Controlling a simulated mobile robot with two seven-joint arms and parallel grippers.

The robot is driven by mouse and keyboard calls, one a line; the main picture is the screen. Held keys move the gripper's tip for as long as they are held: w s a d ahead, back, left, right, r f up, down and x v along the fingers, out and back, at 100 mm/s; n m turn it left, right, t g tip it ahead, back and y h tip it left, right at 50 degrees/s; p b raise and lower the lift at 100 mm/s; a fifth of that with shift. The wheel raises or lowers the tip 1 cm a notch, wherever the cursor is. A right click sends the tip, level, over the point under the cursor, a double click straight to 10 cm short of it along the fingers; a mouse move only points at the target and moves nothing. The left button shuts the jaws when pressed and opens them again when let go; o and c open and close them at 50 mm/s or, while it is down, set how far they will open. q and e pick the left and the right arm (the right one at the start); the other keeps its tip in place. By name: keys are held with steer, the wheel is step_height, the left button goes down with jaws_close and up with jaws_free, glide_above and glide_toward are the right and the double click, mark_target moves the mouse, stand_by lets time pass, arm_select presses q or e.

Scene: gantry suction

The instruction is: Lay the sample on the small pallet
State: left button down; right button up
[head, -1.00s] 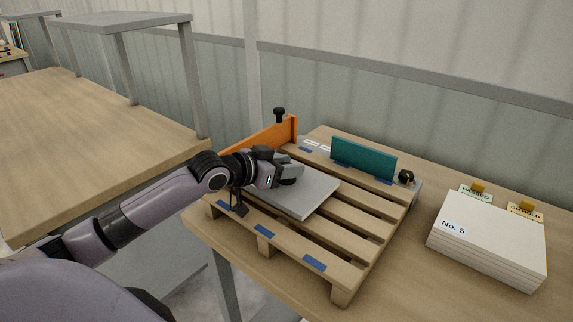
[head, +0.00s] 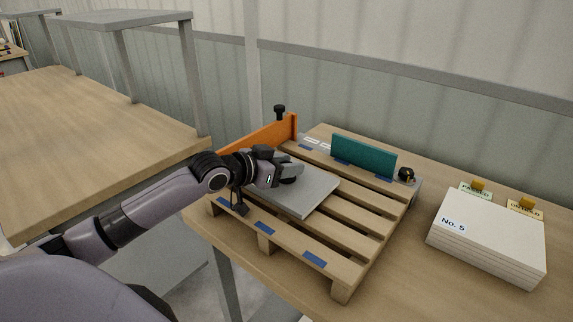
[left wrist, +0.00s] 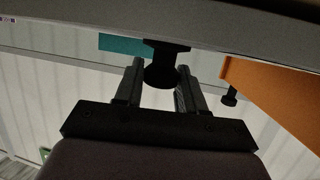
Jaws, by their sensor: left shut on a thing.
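The sample seems to be a flat grey slab (head: 309,192), lying level over the back-left part of the small wooden pallet (head: 372,222). I cannot tell whether it touches the slats. My left gripper (head: 287,172) is at the slab's far-left side. In the left wrist view its two fingers (left wrist: 158,82) are either side of a black knob (left wrist: 162,68), which joins a grey surface (left wrist: 100,12) across the top. The fingertips are partly hidden in the head view. My right gripper is not in view.
An orange board (head: 268,137) stands along the pallet's back-left side, a teal block (head: 363,157) along its far edge. Blue marks (head: 264,229) line the near slat. A white stack marked No. 5 (head: 487,235) lies right, before two small signs. Bare tabletop (head: 415,270) lies between stack and pallet.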

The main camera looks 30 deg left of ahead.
arm_select(q)
steer(key=shift+s+d+f, duration=0.15)
steer(key=shift+f, duration=0.5)
steer(key=c, duration=0.7)
jaws_free()
steer(key=shift+o, duration=0.6)
steer(key=shift+f, duration=0.15)
steer(key=shift+s, duration=0.15)
steer(key=shift+s+a, duration=0.2)
steer(key=shift+s, duration=0.05)
steer(key=s+r, duration=0.1)
steer(key=s+a+r, duration=0.1)
steer(key=s, duration=0.1)
steer(key=s+r, duration=0.1)
steer(key=shift+s+a+r, duration=0.15)
steer(key=shift+s+a, duration=0.1)
steer(key=shift+s, duration=0.1)
steer(key=shift+s+a+r, duration=0.1)
steer(key=shift+s+r, duration=0.2)
steer(key=shift+s, duration=0.1)
